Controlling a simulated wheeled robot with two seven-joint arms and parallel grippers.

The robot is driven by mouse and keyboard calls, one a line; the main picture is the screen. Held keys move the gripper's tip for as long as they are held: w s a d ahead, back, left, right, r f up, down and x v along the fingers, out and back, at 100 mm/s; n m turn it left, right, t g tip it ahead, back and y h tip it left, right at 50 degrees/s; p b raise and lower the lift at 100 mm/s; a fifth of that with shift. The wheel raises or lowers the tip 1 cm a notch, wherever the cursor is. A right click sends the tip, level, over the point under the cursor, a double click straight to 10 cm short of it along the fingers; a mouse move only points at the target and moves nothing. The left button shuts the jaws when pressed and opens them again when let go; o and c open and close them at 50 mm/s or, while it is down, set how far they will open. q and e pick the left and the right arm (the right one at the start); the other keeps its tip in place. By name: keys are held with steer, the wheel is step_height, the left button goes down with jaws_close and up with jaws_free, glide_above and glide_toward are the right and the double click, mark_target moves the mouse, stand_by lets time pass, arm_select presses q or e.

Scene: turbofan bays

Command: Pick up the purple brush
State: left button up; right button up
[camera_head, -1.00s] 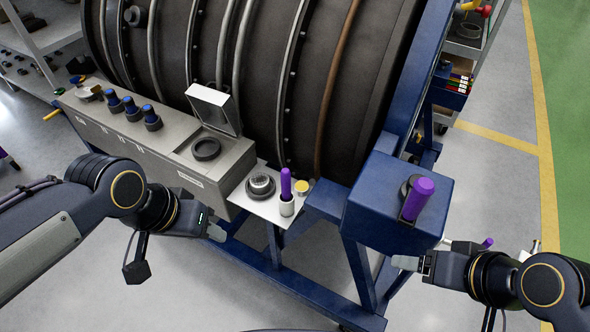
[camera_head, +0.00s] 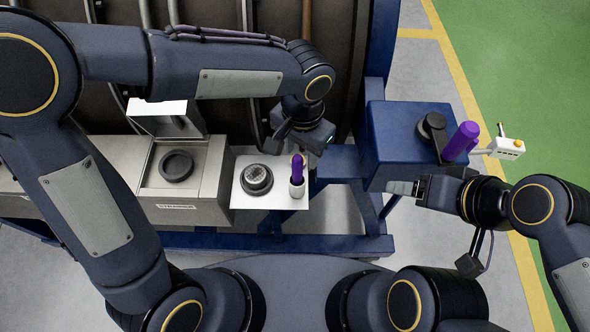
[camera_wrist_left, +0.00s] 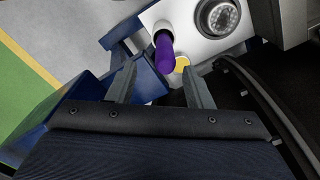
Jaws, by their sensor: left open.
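A purple brush (camera_head: 297,168) stands upright in a small white cup (camera_head: 297,188) on a white tray (camera_head: 285,203).
A grey bench with an open lid (camera_head: 165,118) stands left.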

mark_target(297, 166)
arm_select(q)
steer(key=f, duration=0.6)
steer(key=shift+a+f+p, duration=0.2)
steer(key=shift+a+p, duration=0.15)
jaws_close()
